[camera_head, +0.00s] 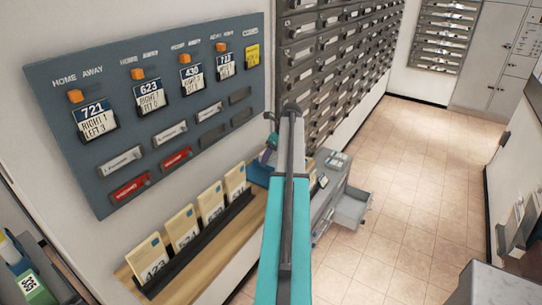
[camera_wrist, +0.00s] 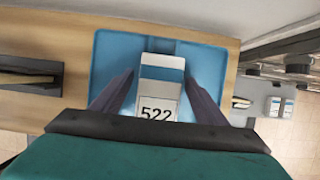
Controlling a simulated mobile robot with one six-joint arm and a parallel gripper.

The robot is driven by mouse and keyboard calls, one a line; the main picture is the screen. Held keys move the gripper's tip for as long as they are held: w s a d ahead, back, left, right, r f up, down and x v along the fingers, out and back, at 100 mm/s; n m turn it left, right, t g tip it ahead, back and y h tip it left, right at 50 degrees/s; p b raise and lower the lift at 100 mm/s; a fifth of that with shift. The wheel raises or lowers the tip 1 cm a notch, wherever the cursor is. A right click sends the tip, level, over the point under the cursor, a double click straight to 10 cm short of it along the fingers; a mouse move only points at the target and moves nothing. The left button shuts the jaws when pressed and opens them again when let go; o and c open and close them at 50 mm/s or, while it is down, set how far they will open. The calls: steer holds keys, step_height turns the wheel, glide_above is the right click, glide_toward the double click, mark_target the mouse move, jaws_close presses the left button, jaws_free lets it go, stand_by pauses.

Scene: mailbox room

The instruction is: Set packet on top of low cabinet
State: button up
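A packet (camera_wrist: 160,90) marked 522, white with a blue band, lies on a blue tray (camera_wrist: 115,50) in the wrist view. My gripper (camera_wrist: 157,95) is open, with one finger on each side of the packet and blue tray visible in the gaps. In the head view my arm hides the packet and most of my gripper; a bit of the blue tray (camera_head: 258,173) shows left of the arm. The low cabinet seems to be the grey unit (camera_head: 329,190) right of my arm, with an open drawer (camera_head: 351,208) and small items on its top.
A wooden shelf (camera_head: 222,232) carries the tray and a dark rack of several numbered tan envelopes (camera_head: 184,229). A grey key board (camera_head: 150,110) hangs above. Wall mailboxes (camera_head: 335,65) stand behind the cabinet. Tiled floor (camera_head: 420,190) is clear on the right.

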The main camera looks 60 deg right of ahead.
steer(key=b+v, duration=0.4)
steer(key=v, duration=0.8)
steer(key=shift+r, duration=0.2)
steer(key=shift+o, duration=0.4)
stand_by(0.4)
